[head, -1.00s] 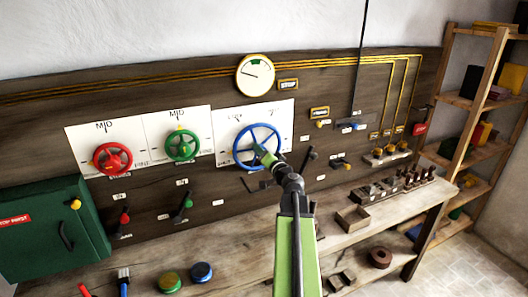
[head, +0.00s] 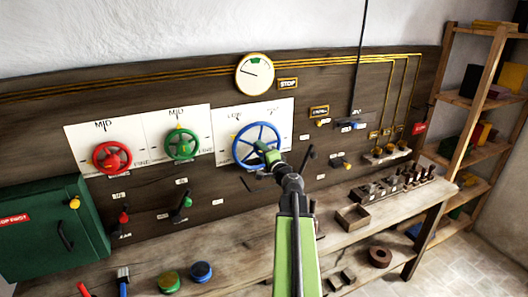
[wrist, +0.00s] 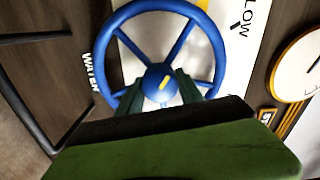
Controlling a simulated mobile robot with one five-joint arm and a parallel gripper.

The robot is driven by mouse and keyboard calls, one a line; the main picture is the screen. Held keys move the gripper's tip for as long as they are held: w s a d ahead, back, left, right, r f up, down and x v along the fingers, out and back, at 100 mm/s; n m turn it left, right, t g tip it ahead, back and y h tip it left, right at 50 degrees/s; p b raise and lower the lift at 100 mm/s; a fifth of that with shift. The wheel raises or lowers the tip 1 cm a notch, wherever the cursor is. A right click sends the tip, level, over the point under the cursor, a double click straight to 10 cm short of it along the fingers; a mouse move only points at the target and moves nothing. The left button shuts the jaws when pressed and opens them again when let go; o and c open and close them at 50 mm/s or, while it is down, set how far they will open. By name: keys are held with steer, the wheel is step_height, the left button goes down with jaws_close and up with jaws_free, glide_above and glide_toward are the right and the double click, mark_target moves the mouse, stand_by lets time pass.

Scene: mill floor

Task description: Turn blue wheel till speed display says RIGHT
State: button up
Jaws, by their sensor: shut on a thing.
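The blue wheel (head: 239,148) is mounted on a white card on the dark wall board, its card marked LOW at upper left. In the wrist view the blue wheel (wrist: 158,72) shows its spokes and a hub with a yellow mark. My gripper (head: 264,149) is at the wheel's lower right in the head view. In the wrist view its two green fingers (wrist: 160,97) sit either side of the hub, shut on the wheel. The round cream dial (head: 255,74) above has a dark needle to the left and a green patch at top; I can read no word on it.
A red wheel (head: 112,158) and a green wheel (head: 181,145) are on cards to the left, both labelled MID. Small levers (head: 309,156) stick out right of the blue wheel. A wooden bench (head: 240,240) runs below, and a green cabinet (head: 45,230) stands at left.

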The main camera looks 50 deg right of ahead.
steer(key=m, duration=0.4)
steer(key=shift+m, duration=0.7)
steer(key=o, duration=1.4)
